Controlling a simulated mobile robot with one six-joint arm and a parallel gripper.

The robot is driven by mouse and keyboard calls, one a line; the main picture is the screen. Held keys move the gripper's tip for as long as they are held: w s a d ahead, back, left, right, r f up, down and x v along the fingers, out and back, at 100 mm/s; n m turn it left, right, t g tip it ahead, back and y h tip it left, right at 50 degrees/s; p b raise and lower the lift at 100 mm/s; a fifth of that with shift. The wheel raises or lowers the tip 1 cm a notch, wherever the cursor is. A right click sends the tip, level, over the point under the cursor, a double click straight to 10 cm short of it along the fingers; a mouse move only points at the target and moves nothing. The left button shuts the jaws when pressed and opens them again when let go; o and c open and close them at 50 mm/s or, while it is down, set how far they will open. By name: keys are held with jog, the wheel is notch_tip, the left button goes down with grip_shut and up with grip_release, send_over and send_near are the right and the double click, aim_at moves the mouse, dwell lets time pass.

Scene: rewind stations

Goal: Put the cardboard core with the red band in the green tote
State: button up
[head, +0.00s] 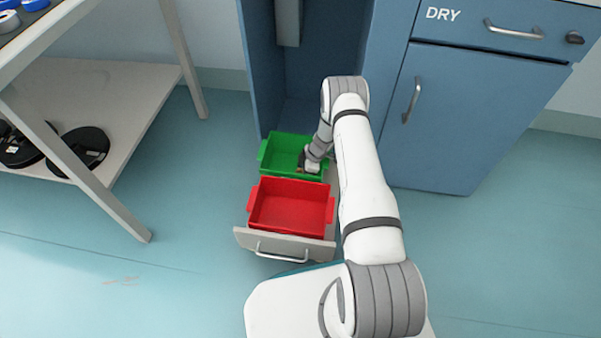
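The green tote (280,152) stands in the rear part of a pulled-out drawer in the head view, behind the red tote. My gripper (302,166) is low at the right side of the green tote, pointing down into or just over it. It is small and dark here, and my wrist partly covers it. I cannot tell whether it is open or shut, or whether it holds anything. I cannot make out the cardboard core with the red band.
The red tote (291,206) looks empty in the front of the drawer (285,246). A blue cabinet marked DRY (470,120) stands at right. A shelved bench (110,95) at left holds dark reels (82,148). Open floor lies front left.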

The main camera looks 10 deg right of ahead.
jog(key=w+d+r+m+t+h+p, duration=0.1)
jog(key=w+d+r+m+t+p, duration=0.2)
jog(key=r, duration=1.2)
jog(key=w+d+r+m+t+h+p, duration=0.15)
jog(key=w+r, duration=0.25)
jog(key=r, duration=1.1)
jog(key=s+d+r+m+t+h, duration=0.1)
jog(key=s+d+r+m+h, duration=0.15)
jog(key=r, duration=0.55)
jog(key=s+d+r+m+t+h, duration=0.1)
jog(key=s+r+m+h, duration=0.15)
jog(key=r, duration=0.55)
jog(key=s+a+r+m+g, duration=0.15)
jog(key=s+r, duration=0.25)
jog(key=s, duration=0.5)
jog(key=s+r+m+g, duration=0.2)
jog(key=s+r+m, duration=0.15)
jog(key=s, duration=0.55)
jog(key=s+a+g+y, duration=0.1)
jog(key=s+a, duration=0.2)
jog(key=s, duration=0.3)
jog(key=s+a+r+m+y, duration=0.1)
jog(key=s+a, duration=0.2)
jog(key=s, duration=0.3)
jog(key=s+a+g+y, duration=0.1)
jog(key=s+a, duration=0.2)
jog(key=s, duration=0.3)
jog(key=shift+r+g+b, duration=0.3)
jog(key=shift+r+b, duration=0.1)
jog(key=shift+b, duration=0.05)
